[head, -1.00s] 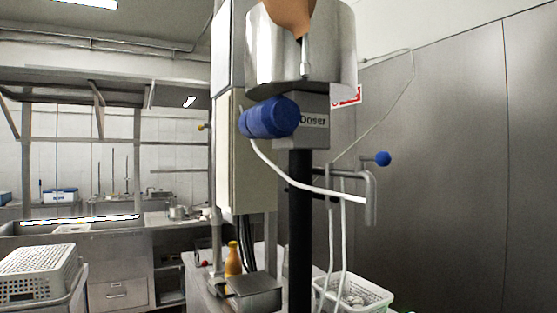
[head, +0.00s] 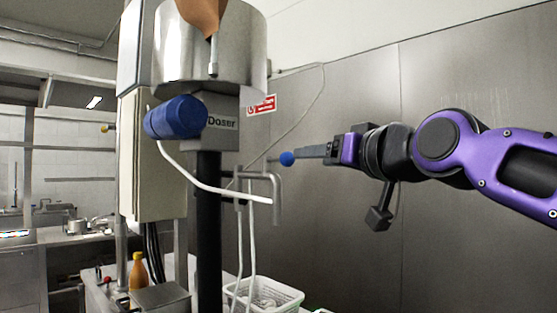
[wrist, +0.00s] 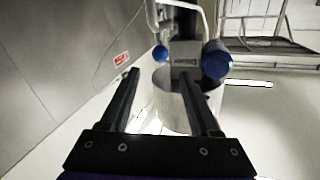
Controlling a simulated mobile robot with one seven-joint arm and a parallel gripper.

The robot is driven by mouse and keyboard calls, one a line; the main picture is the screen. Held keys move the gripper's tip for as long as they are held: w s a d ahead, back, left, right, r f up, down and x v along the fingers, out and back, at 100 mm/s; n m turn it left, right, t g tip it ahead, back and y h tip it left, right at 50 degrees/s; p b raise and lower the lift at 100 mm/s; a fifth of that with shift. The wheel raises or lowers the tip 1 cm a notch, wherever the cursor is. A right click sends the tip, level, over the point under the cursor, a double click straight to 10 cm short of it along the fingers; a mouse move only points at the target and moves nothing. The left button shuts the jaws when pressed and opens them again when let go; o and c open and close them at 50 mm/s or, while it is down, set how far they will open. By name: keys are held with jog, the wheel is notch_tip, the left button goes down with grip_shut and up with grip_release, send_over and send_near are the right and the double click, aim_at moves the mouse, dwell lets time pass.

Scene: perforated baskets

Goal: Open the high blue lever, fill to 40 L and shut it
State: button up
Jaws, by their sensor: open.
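The doser (head: 222,123) is a grey block labelled "Doser" under a steel drum, on a black post. A small blue ball knob (head: 287,159) sits at the bent steel pipe (head: 277,188) on its right. A large blue cylinder (head: 175,117) juts out on its left. My gripper (head: 304,154) reaches in from the right with its fingertips close by the ball knob. In the wrist view my gripper (wrist: 159,74) is open and empty, and the ball knob (wrist: 160,52) shows beyond the fingertips. I cannot tell whether they touch. No litre reading is legible.
A white perforated basket (head: 265,296) stands below the pipe, with white hoses hanging above it. An orange bottle (head: 138,272) stands on the counter at the left. A cream cabinet (head: 153,120) rises behind the post. The grey wall (head: 345,230) is behind my arm.

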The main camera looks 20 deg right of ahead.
aim_at(289, 159)
jog(key=w, duration=0.4)
jog(key=w+p, duration=0.1)
jog(key=w, duration=0.8)
jog(key=shift+w+a, duration=0.35)
jog(key=shift+w, duration=0.05)
grip_shut()
dwell(0.7)
